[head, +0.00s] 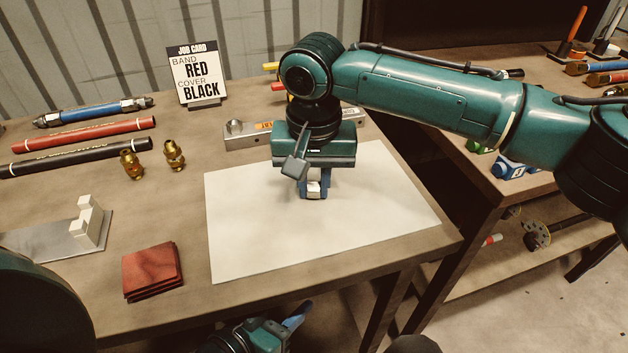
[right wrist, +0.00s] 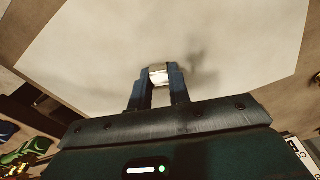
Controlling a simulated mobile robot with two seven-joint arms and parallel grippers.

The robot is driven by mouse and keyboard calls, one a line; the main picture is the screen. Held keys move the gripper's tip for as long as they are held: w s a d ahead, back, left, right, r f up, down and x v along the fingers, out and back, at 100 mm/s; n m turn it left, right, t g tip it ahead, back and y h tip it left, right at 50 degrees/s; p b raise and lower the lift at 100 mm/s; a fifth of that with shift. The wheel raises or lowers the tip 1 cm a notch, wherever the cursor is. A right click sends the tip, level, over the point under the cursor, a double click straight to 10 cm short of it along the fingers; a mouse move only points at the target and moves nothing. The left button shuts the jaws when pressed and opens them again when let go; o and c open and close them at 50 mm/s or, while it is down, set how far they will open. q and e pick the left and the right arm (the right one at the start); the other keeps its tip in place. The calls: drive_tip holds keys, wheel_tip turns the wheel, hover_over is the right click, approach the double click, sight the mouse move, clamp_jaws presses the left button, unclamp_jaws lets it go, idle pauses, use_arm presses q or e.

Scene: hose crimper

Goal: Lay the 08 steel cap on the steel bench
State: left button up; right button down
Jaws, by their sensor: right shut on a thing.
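My right gripper (head: 314,193) is shut on a small silvery cap (head: 313,187), low over the pale sheet (head: 245,240) on the bench. The cap also shows between the blue fingertips in the right wrist view (right wrist: 159,74). No 08 mark can be read on it. I cannot tell whether the cap touches the sheet. The bench top (head: 200,225) looks brown around the sheet. My left gripper (head: 297,316) is at the bottom edge, in front of the bench; its jaws are not clear.
A job card (head: 196,80) stands at the back. Blue, red and black hoses (head: 85,140) and two brass fittings (head: 173,155) lie at left. A metal bar (head: 245,133) lies behind my gripper. Red cloths (head: 152,270) and a metal plate with white blocks (head: 85,232) are nearer. The sheet is otherwise clear.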

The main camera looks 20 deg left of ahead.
sight(314, 189)
drive_tip(key=shift+f, duration=0.1)
drive_tip(key=c, duration=1.3)
unclamp_jaws()
drive_tip(key=r, duration=0.4)
drive_tip(key=r+p, duration=0.1)
drive_tip(key=r, duration=0.7)
drive_tip(key=shift+s+d+r, duration=0.1)
drive_tip(key=shift+s+r, duration=0.05)
drive_tip(key=shift+s, duration=0.2)
